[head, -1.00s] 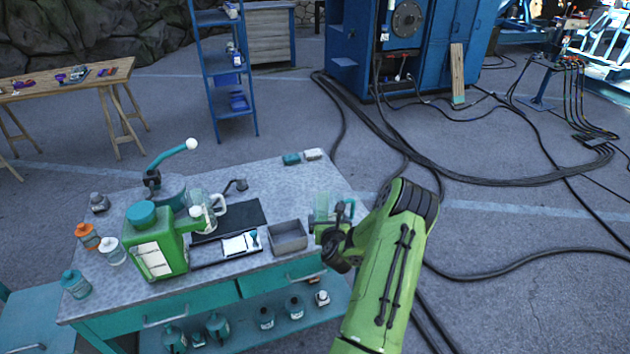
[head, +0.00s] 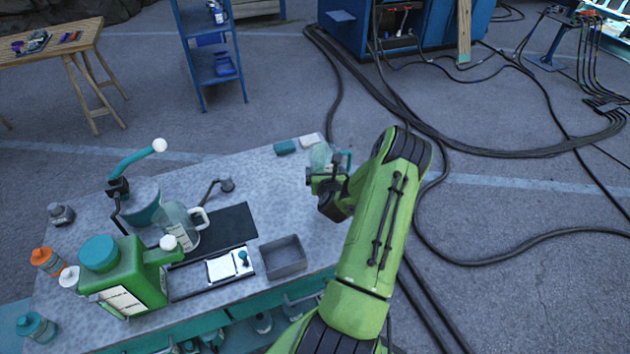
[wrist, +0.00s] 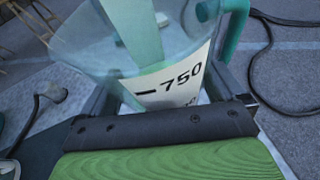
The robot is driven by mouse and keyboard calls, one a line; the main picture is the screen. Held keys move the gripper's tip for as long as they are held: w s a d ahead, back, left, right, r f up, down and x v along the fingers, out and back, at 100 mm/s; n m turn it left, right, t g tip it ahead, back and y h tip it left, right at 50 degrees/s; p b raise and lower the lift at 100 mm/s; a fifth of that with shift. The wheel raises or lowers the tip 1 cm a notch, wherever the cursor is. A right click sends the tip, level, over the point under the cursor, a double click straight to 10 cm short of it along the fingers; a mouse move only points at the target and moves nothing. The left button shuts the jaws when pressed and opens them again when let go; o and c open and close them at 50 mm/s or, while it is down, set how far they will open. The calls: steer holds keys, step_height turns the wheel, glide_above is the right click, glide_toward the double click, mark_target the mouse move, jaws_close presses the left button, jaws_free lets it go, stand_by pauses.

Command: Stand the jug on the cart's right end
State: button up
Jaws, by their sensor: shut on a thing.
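A clear jug with a teal handle (head: 321,157) is in my gripper (head: 322,180), at the right end of the cart (head: 285,205). In the wrist view the jug (wrist: 135,60) fills the upper middle, with a pale scale strip reading 750 and its teal handle on the right. My gripper (wrist: 160,98) is shut on the jug's body, a finger on each side. The jug looks about upright. Its base is hidden, so I cannot tell whether it touches the cart top.
A teal block (head: 285,147) and a white block (head: 309,140) lie just left of the jug. A grey open bin (head: 282,257), a black mat (head: 228,228), a white-handled clear jug (head: 180,228) and a green canister (head: 125,275) stand further left. Cables (head: 450,148) cross the floor.

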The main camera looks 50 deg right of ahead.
step_height(320, 180, down, 9)
steer(key=shift+s+a+f+b, duration=0.1)
steer(key=shift+f+b, duration=0.05)
steer(key=shift+b, duration=1)
